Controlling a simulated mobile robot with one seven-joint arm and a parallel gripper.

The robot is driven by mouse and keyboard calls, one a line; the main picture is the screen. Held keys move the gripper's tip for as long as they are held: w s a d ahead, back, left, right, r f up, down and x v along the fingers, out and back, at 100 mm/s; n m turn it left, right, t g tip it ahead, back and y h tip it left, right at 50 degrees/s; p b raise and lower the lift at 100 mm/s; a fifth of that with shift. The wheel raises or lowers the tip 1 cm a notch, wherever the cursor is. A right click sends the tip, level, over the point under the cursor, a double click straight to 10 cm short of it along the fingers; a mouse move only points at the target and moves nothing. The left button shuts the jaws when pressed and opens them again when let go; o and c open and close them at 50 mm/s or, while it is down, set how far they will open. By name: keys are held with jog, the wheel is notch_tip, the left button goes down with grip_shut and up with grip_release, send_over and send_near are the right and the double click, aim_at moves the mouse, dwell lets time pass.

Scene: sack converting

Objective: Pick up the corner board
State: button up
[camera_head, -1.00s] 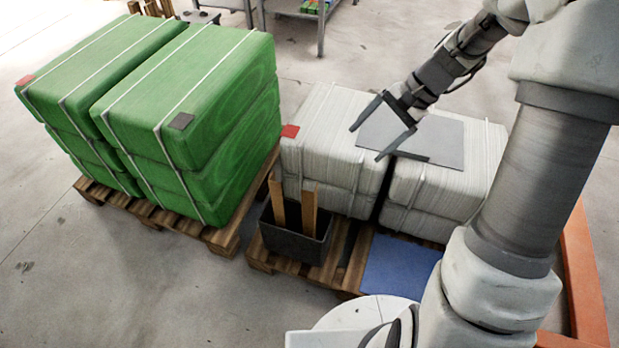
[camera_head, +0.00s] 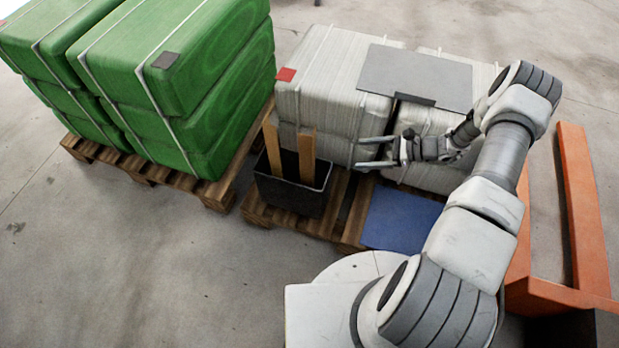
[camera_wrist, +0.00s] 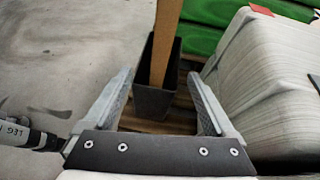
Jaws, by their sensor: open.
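Two tan upright corner boards (camera_head: 307,152) (camera_head: 272,148) stand in a black bin (camera_head: 290,195) at the front left of the right pallet. In the wrist view a tan board (camera_wrist: 167,40) rises from the dark bin (camera_wrist: 154,95), seen between and beyond my fingers. My gripper (camera_head: 358,153) is open and empty, to the right of the bin and apart from the boards. Its fingers point left toward them, beside the front of the white sacks. It also shows in the wrist view (camera_wrist: 161,75). The second board cannot be made out there.
Strapped white sack stacks (camera_head: 325,95) stand close behind my gripper, with a grey sheet (camera_head: 415,75) on top. A blue sheet (camera_head: 400,218) lies on the pallet. Green sack stacks (camera_head: 190,80) stand left; an orange frame (camera_head: 575,200) stands right.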

notch_tip(320, 180, down, 2)
jog(key=f+m, duration=0.1)
jog(key=b, duration=0.3)
send_near(314, 159)
jog(key=shift+t, duration=0.3)
jog(key=x, duration=0.4)
jog(key=shift+s+a+f, duration=0.25)
jog(key=shift+f, duration=0.25)
jog(key=shift+r+b+x, duration=0.2)
jog(key=shift+b+x, duration=0.5)
jog(key=shift+x, duration=2.15)
jog(key=shift+w, duration=0.1)
grip_shut()
